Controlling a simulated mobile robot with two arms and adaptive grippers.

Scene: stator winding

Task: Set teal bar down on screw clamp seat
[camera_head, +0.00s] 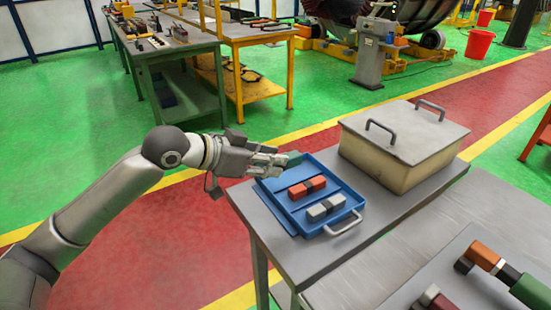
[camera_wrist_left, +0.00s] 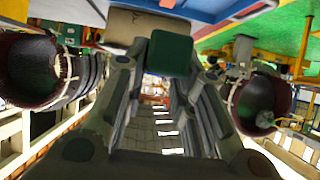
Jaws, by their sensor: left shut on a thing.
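My left gripper (camera_head: 278,161) is shut on the teal bar (camera_head: 294,158) at the back left corner of the blue tray. The fingers hide part of the bar; I cannot tell whether it touches the tray. In the left wrist view the teal bar (camera_wrist_left: 170,53) shows at the ends of the fingers (camera_wrist_left: 165,65). I cannot pick out the screw clamp seat for certain. My right gripper is not in view.
The blue tray (camera_head: 279,215) holds an orange bar (camera_head: 299,191) and a light grey bar (camera_head: 319,211). A lidded metal box (camera_head: 392,165) stands behind it to the right. At the lower right lie an orange piece (camera_head: 487,256), a dark green piece (camera_head: 532,291) and a dark red piece (camera_head: 429,295).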

